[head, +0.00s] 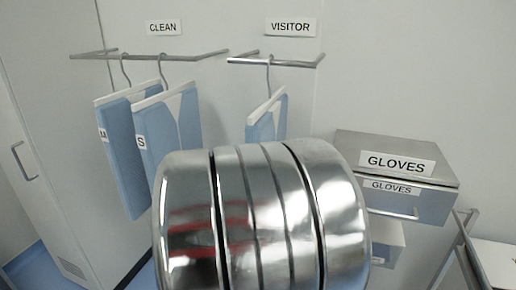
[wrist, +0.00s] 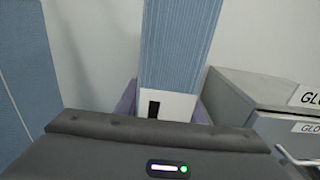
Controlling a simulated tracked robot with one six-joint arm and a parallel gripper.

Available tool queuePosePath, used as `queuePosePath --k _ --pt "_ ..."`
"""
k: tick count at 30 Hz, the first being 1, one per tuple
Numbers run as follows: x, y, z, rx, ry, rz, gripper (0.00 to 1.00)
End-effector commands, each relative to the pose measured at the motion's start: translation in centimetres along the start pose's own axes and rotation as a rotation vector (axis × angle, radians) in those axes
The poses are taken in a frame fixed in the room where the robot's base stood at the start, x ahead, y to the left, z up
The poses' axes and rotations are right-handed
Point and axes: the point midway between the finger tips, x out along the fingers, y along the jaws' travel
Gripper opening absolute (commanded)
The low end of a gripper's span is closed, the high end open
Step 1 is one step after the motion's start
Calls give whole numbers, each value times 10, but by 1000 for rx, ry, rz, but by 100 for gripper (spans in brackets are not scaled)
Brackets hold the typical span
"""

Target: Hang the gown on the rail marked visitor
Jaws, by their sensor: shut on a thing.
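The blue gown (head: 267,122) with a white collar hangs upright from a hanger below the rail marked visitor (head: 277,62). The hanger's hook meets the rail in the head view; I cannot tell whether the rail bears its weight. In the wrist view the gown (wrist: 180,45) shows as a blue strip with a white patch and a black mark at its lower end. My gripper (wrist: 165,108) is shut on the gown there, with purplish fingers at either side. In the head view my own metal arm hides the gripper and the gown's lower part.
Two blue gowns, tagged M (head: 117,150) and S (head: 165,125), hang on the clean rail (head: 150,56) to the left. A grey gloves box (head: 345,146) stands at the right, close to the gown in the wrist view. A door with a handle (head: 24,160) is at far left.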

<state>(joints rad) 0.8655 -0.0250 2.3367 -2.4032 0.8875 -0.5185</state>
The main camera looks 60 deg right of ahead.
Motion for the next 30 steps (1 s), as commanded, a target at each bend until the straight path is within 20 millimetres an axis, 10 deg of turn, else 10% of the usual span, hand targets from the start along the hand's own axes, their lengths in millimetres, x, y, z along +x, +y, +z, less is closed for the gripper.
queuePosePath --k 9,10,19,30 --pt "0 0 0 1 -3 0 0" --pt "0 0 0 1 -3 0 35" --pt "0 0 0 0 -1 0 56" --pt "-4 0 -2 0 2 0 56"
